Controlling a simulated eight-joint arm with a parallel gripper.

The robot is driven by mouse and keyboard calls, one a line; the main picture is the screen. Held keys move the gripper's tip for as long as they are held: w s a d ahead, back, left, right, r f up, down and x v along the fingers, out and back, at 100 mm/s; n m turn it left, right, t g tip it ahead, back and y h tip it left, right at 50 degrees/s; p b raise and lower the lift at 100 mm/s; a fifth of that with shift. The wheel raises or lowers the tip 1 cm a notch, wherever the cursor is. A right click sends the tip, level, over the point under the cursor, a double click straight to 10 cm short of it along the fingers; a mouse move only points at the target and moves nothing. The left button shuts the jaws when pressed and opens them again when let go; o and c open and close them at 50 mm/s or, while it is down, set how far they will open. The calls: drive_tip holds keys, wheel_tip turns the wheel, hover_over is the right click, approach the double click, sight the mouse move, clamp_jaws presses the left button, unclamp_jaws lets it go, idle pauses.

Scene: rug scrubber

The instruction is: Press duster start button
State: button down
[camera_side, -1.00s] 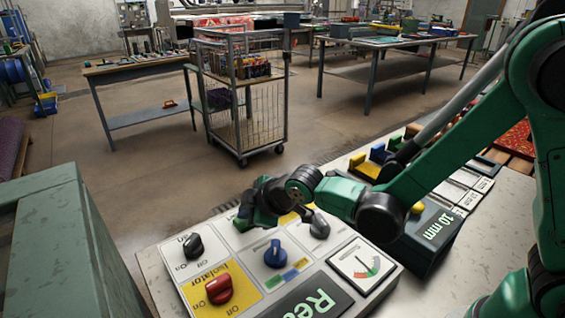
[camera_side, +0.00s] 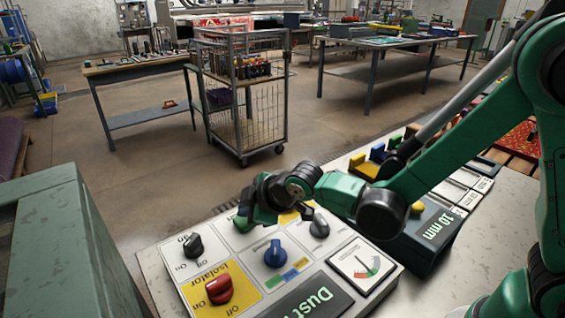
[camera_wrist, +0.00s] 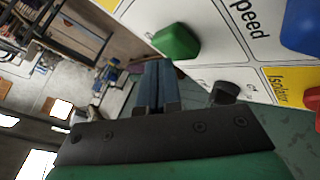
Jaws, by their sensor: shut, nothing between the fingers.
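The control panel (camera_side: 240,246) lies on the bench. Its dark display (camera_side: 312,298) shows lettering starting "Dust". A green button (camera_wrist: 177,42) stands on the white panel face in the wrist view, close to my fingertips. I cannot tell whether they touch it. My gripper (camera_wrist: 158,68) is shut and empty, and hangs over the panel's far edge in the side view (camera_side: 257,213), partly hiding that area. A blue knob (camera_side: 275,254), a grey knob (camera_side: 320,227), a black knob (camera_side: 193,246) and a red isolator knob (camera_side: 219,290) are nearby.
A gauge (camera_side: 362,265) sits at the panel's right. A dark box marked "10 mm" (camera_side: 436,232) stands right of the panel, under my arm. A green cabinet (camera_side: 50,250) is at the left. A wire trolley (camera_side: 240,95) stands on the open floor behind.

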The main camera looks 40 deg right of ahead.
drive_tip(key=shift+r, duration=0.4)
drive_tip(key=shift+r, duration=0.1)
drive_tip(key=shift+r, duration=2.4)
drive_tip(key=s+d+r+m+g+h, duration=0.1)
drive_tip(key=s+d+m+g+h, duration=0.1)
drive_tip(key=s+d+m, duration=0.9)
drive_tip(key=shift+s+d+r, duration=0.2)
drive_tip(key=shift+s+d, duration=0.15)
drive_tip(key=shift+s, duration=0.65)
